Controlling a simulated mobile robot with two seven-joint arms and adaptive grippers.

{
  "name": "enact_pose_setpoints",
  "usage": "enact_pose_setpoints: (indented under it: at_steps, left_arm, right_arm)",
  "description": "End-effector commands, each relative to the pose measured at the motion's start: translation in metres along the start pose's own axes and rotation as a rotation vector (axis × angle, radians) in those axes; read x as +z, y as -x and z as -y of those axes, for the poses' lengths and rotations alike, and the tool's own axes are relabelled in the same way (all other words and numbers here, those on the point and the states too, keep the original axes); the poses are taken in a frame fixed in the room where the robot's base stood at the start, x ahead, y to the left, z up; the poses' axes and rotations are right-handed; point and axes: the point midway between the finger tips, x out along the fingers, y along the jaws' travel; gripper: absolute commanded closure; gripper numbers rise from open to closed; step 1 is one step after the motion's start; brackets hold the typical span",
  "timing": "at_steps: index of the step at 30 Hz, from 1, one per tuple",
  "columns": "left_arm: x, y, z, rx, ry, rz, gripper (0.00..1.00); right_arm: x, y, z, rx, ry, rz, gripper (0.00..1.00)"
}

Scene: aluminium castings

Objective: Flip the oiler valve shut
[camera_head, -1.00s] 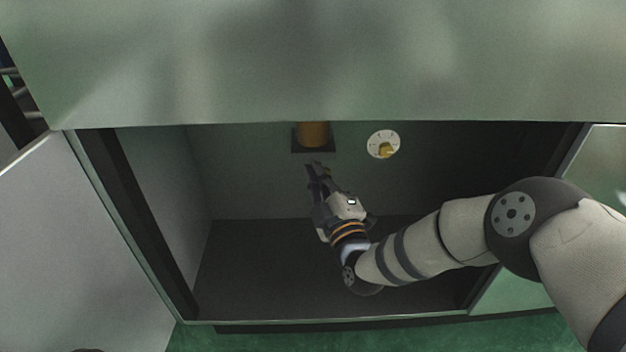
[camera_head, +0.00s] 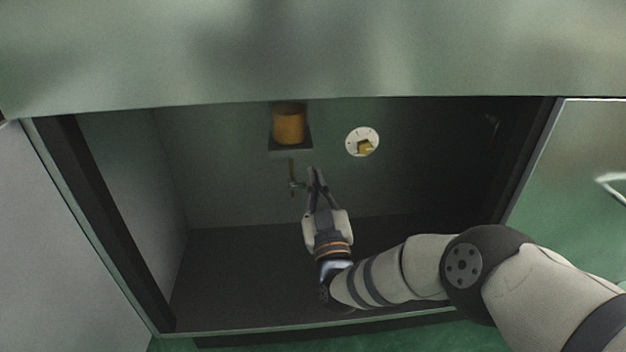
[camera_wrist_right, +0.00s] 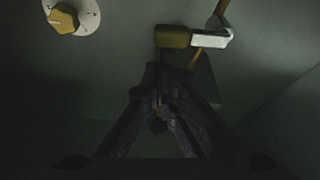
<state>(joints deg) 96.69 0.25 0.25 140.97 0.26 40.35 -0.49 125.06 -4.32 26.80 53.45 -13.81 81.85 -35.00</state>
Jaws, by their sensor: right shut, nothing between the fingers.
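The oiler is an amber cup (camera_head: 289,124) on a dark bracket on the cabinet's back wall. Below it hangs a thin copper-coloured pipe with the small oiler valve (camera_head: 293,185). In the right wrist view the valve shows as a brass block (camera_wrist_right: 172,37) with a pale piece (camera_wrist_right: 209,40) beside it. Which way its lever points is hard to tell. My right gripper (camera_head: 315,172) is shut and empty, with its fingertips just right of the valve in the head view. The fingers (camera_wrist_right: 168,72) also show in the wrist view; contact with the valve cannot be told. My left gripper is not in view.
A white dial with a yellow knob (camera_head: 362,142) is on the back wall right of the oiler; it also shows in the wrist view (camera_wrist_right: 64,19). The cabinet's upper panel (camera_head: 300,50) overhangs the opening. The dark cabinet floor (camera_head: 230,280) is clear left of my arm.

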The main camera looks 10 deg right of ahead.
Motion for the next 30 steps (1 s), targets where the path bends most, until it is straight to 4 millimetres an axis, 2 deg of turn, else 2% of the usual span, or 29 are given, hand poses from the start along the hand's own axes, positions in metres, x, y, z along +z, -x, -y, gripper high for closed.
enact_pose_setpoints:
  at_steps: [27,30]
  left_arm:
    - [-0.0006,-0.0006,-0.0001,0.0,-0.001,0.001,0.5]
    - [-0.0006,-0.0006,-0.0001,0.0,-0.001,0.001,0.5]
  right_arm:
    - [0.0067,0.0025,-0.0022,-0.001,0.003,0.0,1.0]
    - [0.0075,0.0081,-0.0015,-0.003,0.002,0.002,1.0]
